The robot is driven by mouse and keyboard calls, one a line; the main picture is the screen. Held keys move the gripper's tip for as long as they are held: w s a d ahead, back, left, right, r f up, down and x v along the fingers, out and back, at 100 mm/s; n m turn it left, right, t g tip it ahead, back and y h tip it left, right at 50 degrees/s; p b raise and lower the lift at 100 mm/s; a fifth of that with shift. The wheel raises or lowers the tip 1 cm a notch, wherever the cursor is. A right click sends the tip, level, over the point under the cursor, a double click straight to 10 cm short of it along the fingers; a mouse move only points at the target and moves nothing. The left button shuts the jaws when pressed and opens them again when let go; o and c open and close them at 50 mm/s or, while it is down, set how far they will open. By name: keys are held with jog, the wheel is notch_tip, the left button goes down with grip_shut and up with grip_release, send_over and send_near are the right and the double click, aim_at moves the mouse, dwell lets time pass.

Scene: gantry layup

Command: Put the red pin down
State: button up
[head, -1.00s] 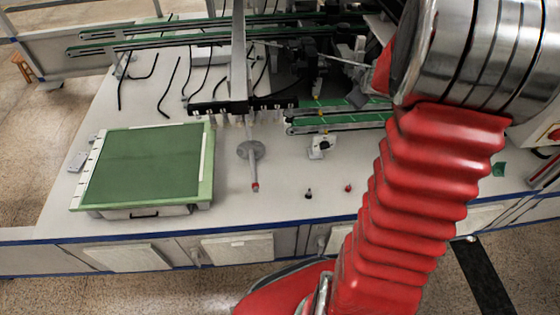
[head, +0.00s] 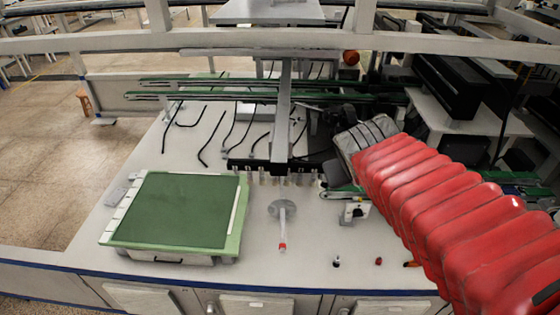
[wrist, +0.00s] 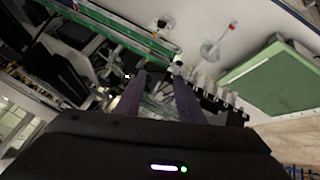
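A small red piece (head: 378,261), which may be the red pin, stands near the front edge of the white table in the head view. It is too small to make out its shape. My gripper (wrist: 159,76) shows in the wrist view with its two dark fingers apart, and I see nothing held between them. In the head view my arm's red sleeve and metal end hide the gripper. The wrist view points across the rig, with the fingers over blurred machine parts.
A small black piece (head: 336,262) stands left of the red one. A red-tipped grey rod with a disc (head: 281,209) lies further left. A green-topped board (head: 180,210) fills the table's left side. A dark bar with several nozzles (head: 270,167) hangs behind. Bare table lies between them.

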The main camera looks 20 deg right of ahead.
jog(key=s+a+f+g+y, duration=0.1)
jog(key=s+a+y, duration=0.3)
jog(key=s+a, duration=0.6)
jog(key=a, duration=0.3)
jog(key=shift+s+a+f+n, duration=0.15)
jog(key=shift+a+f+n, duration=0.15)
jog(key=shift+f, duration=0.1)
